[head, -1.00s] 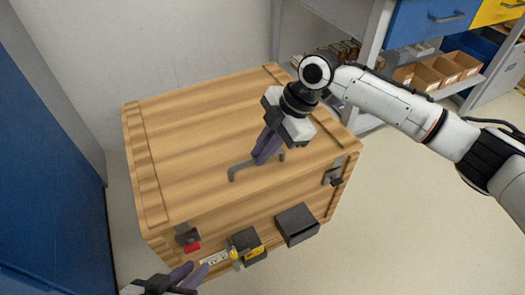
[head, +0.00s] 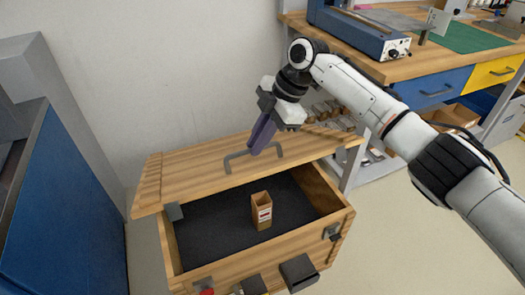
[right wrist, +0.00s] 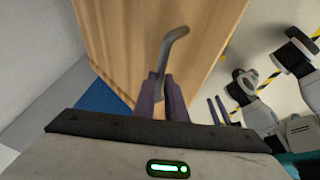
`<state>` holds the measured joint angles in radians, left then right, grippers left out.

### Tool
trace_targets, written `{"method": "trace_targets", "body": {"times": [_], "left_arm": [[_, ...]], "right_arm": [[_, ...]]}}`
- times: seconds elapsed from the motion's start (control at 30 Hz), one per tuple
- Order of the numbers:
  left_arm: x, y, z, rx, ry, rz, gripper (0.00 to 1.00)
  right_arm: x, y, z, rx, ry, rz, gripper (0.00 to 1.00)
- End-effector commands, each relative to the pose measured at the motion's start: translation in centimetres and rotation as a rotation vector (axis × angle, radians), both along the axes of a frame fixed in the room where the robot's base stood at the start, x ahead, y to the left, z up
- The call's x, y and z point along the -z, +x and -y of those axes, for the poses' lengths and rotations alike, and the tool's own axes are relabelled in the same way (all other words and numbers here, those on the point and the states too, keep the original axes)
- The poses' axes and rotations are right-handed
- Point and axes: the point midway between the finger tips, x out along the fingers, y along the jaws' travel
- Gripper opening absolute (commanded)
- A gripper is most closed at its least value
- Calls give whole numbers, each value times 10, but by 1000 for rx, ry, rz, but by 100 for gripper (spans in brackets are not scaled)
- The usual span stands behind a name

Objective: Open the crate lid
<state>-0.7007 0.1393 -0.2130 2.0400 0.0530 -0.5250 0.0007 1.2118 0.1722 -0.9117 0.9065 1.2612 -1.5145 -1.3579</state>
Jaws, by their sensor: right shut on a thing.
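The wooden crate (head: 290,248) stands on the floor in the middle of the head view. Its plank lid (head: 200,175) is raised and tilted back, and the dark interior shows. A small brown box (head: 261,210) stands upright inside the crate. My left gripper is not in the head view now.
A blue cabinet (head: 75,205) stands at the left. A workbench (head: 370,65) with a blue machine (head: 360,32) and drawers is at the back right.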

Motion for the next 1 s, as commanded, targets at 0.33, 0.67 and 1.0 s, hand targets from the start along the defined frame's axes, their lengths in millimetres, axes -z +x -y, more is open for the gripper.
{"method": "trace_targets", "body": {"times": [0.33, 0.67, 1.0], "left_arm": [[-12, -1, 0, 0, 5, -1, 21], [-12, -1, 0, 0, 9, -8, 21], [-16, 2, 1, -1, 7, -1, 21]], "right_arm": [[-23, 26, -10, 7, 4, 21, 0], [-34, 38, -13, 7, 0, 18, 0], [-37, 43, -13, 7, -1, 18, 0]]}}
